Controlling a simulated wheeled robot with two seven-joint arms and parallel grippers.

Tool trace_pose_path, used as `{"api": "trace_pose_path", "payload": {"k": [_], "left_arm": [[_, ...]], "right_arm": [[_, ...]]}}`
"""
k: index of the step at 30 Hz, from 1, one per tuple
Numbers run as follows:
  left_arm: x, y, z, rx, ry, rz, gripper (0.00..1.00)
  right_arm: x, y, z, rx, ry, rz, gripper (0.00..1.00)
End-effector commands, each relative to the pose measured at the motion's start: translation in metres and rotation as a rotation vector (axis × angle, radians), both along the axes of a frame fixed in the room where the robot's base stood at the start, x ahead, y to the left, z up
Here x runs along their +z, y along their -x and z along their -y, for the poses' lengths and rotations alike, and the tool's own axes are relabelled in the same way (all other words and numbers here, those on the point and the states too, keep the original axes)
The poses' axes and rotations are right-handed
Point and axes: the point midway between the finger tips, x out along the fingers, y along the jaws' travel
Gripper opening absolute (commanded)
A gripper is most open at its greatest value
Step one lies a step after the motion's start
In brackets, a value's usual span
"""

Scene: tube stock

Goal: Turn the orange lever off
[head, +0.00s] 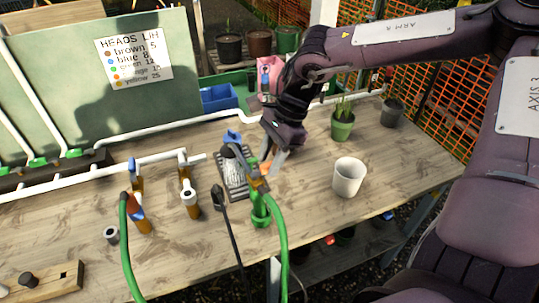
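The orange lever (266,169) sits on top of a tap at the middle of the bench in the head view, above a green fitting with a green hose (281,230). My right gripper (269,165) reaches down from the upper right, its two grey fingers apart at the orange lever. The fingertips partly cover the lever, and I cannot tell if they touch it. My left gripper is not in the head view.
A white cup (348,177) and a green plant pot (342,128) stand to the right. A dark hose (232,232) hangs in front.

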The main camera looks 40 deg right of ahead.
Motion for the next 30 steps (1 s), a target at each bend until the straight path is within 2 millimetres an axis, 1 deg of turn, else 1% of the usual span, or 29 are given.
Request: {"api": "trace_pose_path", "payload": {"k": [1, 3, 5, 8, 9, 15, 18, 25, 30], "left_arm": [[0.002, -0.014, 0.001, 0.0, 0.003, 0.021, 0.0], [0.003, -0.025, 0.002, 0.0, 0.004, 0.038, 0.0], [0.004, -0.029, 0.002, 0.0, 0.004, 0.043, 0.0], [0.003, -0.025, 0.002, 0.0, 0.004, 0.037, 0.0], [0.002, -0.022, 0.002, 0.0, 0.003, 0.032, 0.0], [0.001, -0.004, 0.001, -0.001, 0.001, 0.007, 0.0], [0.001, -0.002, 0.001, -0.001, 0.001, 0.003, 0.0], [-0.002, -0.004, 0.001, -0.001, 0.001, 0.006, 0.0], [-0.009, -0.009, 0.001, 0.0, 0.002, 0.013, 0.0]], "right_arm": [[-0.002, 0.0, -0.001, 0.0, -0.001, -0.001, 0.38], [-0.003, 0.0, -0.001, 0.0, -0.001, 0.001, 0.38], [-0.003, 0.0, -0.001, -0.001, -0.001, 0.002, 0.38], [-0.003, 0.0, -0.001, -0.001, -0.001, 0.002, 0.38], [-0.003, 0.0, -0.001, -0.001, -0.001, 0.002, 0.37], [-0.003, 0.0, -0.001, 0.0, 0.0, 0.001, 0.11], [-0.003, 0.0, -0.001, -0.001, 0.0, 0.002, 0.0], [-0.003, 0.0, -0.001, -0.012, 0.0, 0.004, 0.0], [-0.004, 0.002, -0.002, -0.063, 0.0, 0.01, 0.0]]}}
